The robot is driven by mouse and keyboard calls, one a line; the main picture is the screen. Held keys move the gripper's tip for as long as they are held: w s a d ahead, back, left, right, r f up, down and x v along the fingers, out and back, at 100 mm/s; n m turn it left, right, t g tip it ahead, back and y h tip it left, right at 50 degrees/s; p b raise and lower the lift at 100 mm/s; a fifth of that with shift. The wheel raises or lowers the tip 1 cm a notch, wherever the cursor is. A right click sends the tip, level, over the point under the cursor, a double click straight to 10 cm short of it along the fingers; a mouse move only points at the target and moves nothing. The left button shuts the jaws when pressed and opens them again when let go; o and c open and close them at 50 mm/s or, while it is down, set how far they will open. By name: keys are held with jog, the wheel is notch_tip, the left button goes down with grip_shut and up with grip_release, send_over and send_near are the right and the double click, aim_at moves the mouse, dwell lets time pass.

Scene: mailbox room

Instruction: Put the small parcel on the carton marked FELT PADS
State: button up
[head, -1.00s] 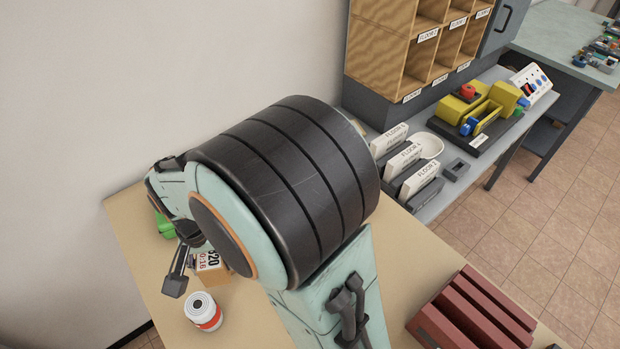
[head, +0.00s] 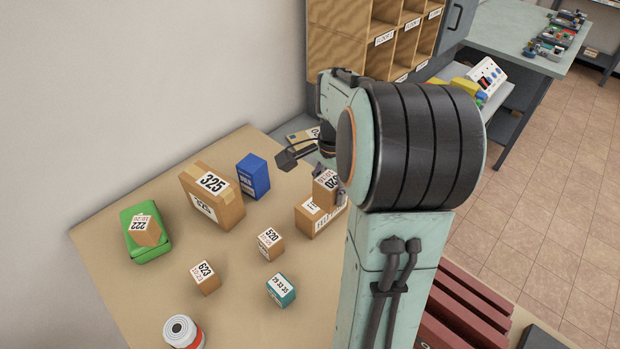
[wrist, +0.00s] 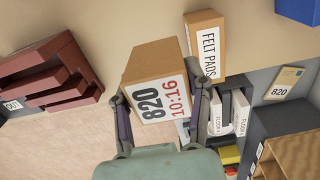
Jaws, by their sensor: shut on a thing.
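My gripper (wrist: 157,96) is shut on a small brown parcel (wrist: 150,62) labelled 820 10:16, one finger on each side. The parcel also shows in the head view (head: 325,189), close over the carton. The carton marked FELT PADS (wrist: 206,40) is a brown box on the table. In the head view the carton (head: 312,222) stands right of the table's middle, partly hidden by the parcel and my arm. In the wrist view the carton lies beyond the parcel, up and to the right. I cannot tell whether the parcel touches it.
The table (head: 225,295) also holds a large 325 carton (head: 212,197), a blue box (head: 253,176), a 520 parcel (head: 270,244), a 623 parcel (head: 205,278), a teal box (head: 281,290), a white-and-red can (head: 183,332), and a green box (head: 147,249) with a 222 parcel (head: 145,229) on top.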

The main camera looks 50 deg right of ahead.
jog(key=w+d+f, duration=0.3)
jog(key=f, duration=0.1)
jog(key=w+d+f, duration=0.3)
jog(key=w+d, duration=0.1)
jog(key=shift+w+d+f, duration=0.15)
jog(key=shift+f, duration=0.25)
jog(key=shift+w+d+f, duration=0.25)
jog(key=shift+w+f, duration=0.05)
jog(key=shift+f, duration=1.7)
jog(key=shift+f, duration=0.15)
jog(key=o, duration=1.2)
